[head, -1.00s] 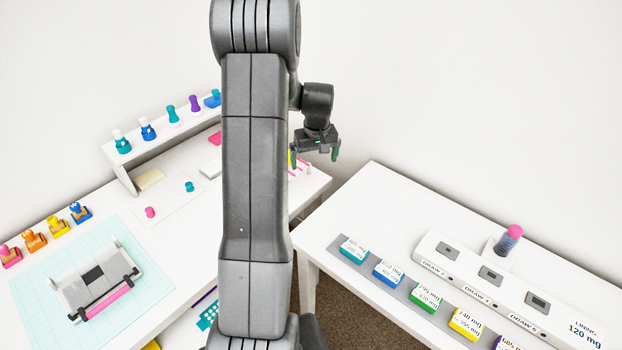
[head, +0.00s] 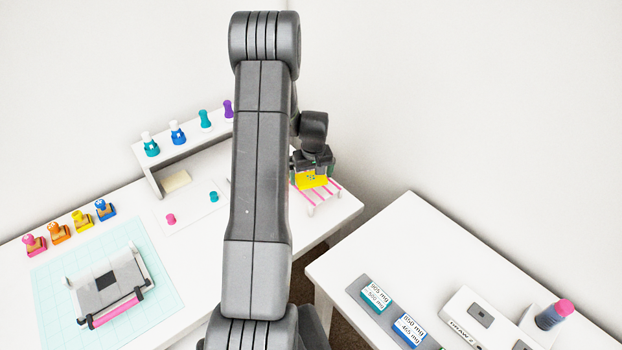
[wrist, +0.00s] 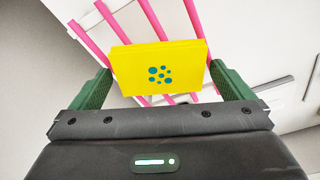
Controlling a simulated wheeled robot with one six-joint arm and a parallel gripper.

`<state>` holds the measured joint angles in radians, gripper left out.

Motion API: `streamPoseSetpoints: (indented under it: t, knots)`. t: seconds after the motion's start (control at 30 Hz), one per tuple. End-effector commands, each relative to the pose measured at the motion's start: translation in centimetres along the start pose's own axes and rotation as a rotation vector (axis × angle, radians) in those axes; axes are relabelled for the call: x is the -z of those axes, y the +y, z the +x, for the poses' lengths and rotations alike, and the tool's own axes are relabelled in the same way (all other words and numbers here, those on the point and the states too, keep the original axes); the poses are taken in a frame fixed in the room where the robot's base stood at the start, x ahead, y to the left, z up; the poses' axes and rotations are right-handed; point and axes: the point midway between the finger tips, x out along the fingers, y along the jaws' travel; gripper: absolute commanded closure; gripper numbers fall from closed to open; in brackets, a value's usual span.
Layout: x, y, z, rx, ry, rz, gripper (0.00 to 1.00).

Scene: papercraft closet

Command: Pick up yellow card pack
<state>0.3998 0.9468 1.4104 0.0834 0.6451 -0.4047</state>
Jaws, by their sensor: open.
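The yellow card pack (wrist: 160,68) has a cluster of teal dots on its face. In the wrist view it lies between the two green fingers of my gripper (wrist: 160,85), which is open around it. A narrow gap shows at the left finger; I cannot tell whether the right finger touches the pack. In the head view the yellow card pack (head: 312,181) shows just under my gripper (head: 313,170), above or on a small rack with pink bars (head: 322,195) at the right end of the left table. My arm hides part of the table.
The left table holds a shelf of stampers (head: 180,145), a row of colourful stampers (head: 70,225) and a cutting mat with a trimmer (head: 108,285). The right table (head: 400,235) has labelled packs (head: 376,294) and a glue stick (head: 555,314). A gap separates the tables.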

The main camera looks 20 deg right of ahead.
Motion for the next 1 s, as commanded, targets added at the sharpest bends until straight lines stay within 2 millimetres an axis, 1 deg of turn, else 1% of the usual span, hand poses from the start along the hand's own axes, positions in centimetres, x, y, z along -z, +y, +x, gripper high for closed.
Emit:
streamPoseSetpoints:
  t: [0.1, 0.17, 0.2, 0.27, 0.3, 0.33, 0.37, 0.57, 0.67, 0.77, 1.0]
  knots:
    - [0.0, 0.0, 0.0, 0.000, 0.000, 0.000, 0.00]
    - [0.0, 0.0, 0.0, 0.000, 0.000, 0.000, 0.10]
    - [0.0, 0.0, 0.0, 0.000, 0.000, 0.000, 0.18]
    - [0.0, 0.0, 0.0, 0.000, 0.000, 0.000, 0.29]
    - [0.0, 0.0, 0.0, 0.000, 0.000, 0.000, 0.37]
    - [0.0, 0.0, 0.0, 0.000, 0.000, 0.000, 0.37]
    - [0.0, 0.0, 0.0, 0.000, 0.001, 0.000, 0.41]
    - [0.1, 0.0, -0.1, 0.000, 0.001, 0.000, 0.41]
    - [0.2, 0.0, -0.7, -0.001, 0.003, 0.000, 0.41]
    - [0.4, 0.1, -1.9, -0.002, 0.005, 0.000, 0.41]
    - [1.1, 0.1, -6.3, -0.002, 0.005, -0.001, 0.41]
